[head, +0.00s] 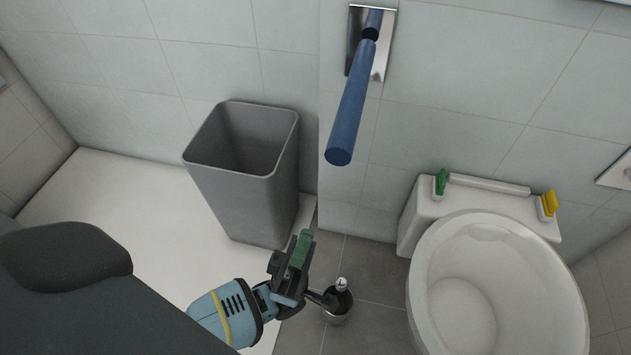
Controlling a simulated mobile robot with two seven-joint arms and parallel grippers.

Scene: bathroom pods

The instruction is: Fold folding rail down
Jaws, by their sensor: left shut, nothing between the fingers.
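The folding rail (350,110) is a blue bar on a shiny metal wall plate (386,58) at the top middle of the head view. It sticks out from the tiled wall towards me, with its round free end nearest; its exact tilt is hard to judge. My left gripper (301,248), with green finger pads, is low in the middle of the view. It is shut and empty, below and left of the rail's end and apart from it. My right gripper is not in view.
A grey bin (245,205) stands against the wall, behind and left of my gripper. A toilet brush holder (337,314) stands close right of the gripper. The white toilet (420,290) is at the lower right. The space around the rail's free end looks clear.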

